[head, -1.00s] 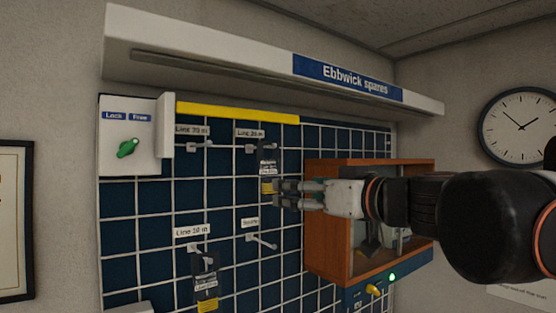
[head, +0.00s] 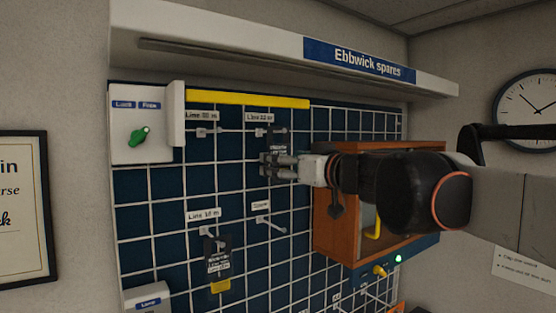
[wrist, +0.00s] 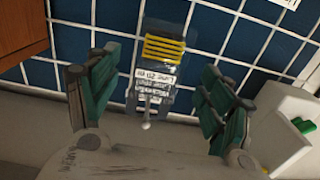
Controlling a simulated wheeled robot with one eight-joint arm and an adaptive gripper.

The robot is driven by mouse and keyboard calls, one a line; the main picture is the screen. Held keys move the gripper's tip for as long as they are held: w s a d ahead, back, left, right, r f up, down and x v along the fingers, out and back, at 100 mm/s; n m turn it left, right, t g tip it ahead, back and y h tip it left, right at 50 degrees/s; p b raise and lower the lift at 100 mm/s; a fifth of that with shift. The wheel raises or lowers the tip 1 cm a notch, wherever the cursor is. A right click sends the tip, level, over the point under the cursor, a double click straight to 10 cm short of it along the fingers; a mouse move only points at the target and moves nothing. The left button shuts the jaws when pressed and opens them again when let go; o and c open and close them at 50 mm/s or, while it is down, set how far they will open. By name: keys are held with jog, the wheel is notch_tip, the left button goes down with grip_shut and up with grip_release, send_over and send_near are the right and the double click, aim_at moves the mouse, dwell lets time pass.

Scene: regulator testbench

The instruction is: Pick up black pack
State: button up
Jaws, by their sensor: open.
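A dark pack with a white label (head: 278,142) hangs from a hook on the blue grid panel, under a "Line" tag. My gripper covers its lower part in the head view. In the wrist view the pack (wrist: 160,72) shows its yellow striped end at the top and its label below. My gripper (head: 266,165) is in front of it; in the wrist view my open gripper (wrist: 150,98) has its green-padded fingers apart on either side of the pack, touching neither edge. A second dark pack (head: 217,260) with a yellow end hangs lower left.
A wooden box (head: 330,230) is mounted just right of my gripper, partly behind my arm. A white box with a green knob (head: 141,135) is at the upper left. A white shelf (head: 210,45) overhangs the panel. Bare hooks (head: 268,221) stick out nearby.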

jog(key=p+x, duration=0.1)
jog(key=x, duration=0.2)
jog(key=shift+w+a, duration=0.1)
jog(key=shift+w, duration=0.3)
jog(key=shift+s, duration=0.1)
jog(key=c, duration=1.2)
jog(key=shift+r, duration=0.1)
